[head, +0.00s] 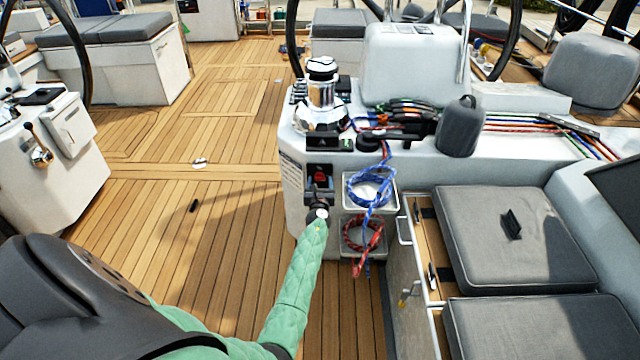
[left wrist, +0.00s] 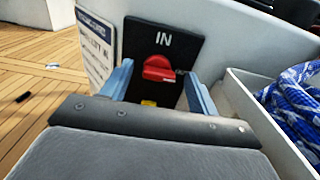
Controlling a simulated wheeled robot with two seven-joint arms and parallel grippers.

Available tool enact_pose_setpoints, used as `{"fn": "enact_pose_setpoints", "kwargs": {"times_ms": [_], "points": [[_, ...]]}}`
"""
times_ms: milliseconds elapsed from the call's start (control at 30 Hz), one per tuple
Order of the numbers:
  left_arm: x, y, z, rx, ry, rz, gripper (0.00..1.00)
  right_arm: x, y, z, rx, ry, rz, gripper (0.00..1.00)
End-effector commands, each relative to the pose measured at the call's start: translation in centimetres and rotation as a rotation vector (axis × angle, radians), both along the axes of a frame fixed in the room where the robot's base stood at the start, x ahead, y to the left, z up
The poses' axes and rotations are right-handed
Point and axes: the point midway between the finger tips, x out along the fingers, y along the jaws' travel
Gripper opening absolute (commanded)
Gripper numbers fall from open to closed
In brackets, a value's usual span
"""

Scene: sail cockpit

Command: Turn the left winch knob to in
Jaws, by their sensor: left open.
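The red winch knob (head: 320,176) sits on a black panel on the front of the white console, below the chrome winch (head: 321,88). In the left wrist view the red knob (left wrist: 159,68) lies under the word IN on the black panel (left wrist: 185,48). A small yellow mark (left wrist: 148,103) shows below it, partly hidden by my gripper. My left gripper (head: 318,198) is in front of the panel, just below the knob in the head view. Its two blue fingers (left wrist: 160,80) are open, one on each side of the knob with gaps visible. My right gripper is not seen.
Blue rope (head: 370,190) and red rope (head: 362,236) hang in white bins (head: 392,208) just right of the panel. Grey cushions (head: 510,240) lie farther right. A second white console (head: 60,165) stands at the left. The wooden deck (head: 190,225) between is mostly clear.

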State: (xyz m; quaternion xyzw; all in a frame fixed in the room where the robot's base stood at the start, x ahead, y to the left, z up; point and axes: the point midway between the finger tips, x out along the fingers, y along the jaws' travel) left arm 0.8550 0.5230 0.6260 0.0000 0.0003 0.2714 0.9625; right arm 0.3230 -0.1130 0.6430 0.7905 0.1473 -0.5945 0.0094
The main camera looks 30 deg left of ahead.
Motion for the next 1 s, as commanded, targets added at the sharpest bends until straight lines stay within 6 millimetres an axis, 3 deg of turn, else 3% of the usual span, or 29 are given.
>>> {"fn": "enact_pose_setpoints", "kwargs": {"times_ms": [267, 400, 500, 1000], "points": [[0.07, 0.06, -0.02, 0.000, 0.000, 0.000, 0.58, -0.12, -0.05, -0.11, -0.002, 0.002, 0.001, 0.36], [0.06, 0.05, -0.02, 0.000, 0.000, 0.000, 0.31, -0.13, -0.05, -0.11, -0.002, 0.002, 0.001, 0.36], [0.05, 0.05, -0.02, 0.000, 0.000, 0.000, 0.15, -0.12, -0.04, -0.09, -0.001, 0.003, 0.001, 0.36], [0.00, 0.12, -0.14, -0.117, -0.073, 0.000, 0.15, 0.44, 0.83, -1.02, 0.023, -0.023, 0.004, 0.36]]}}
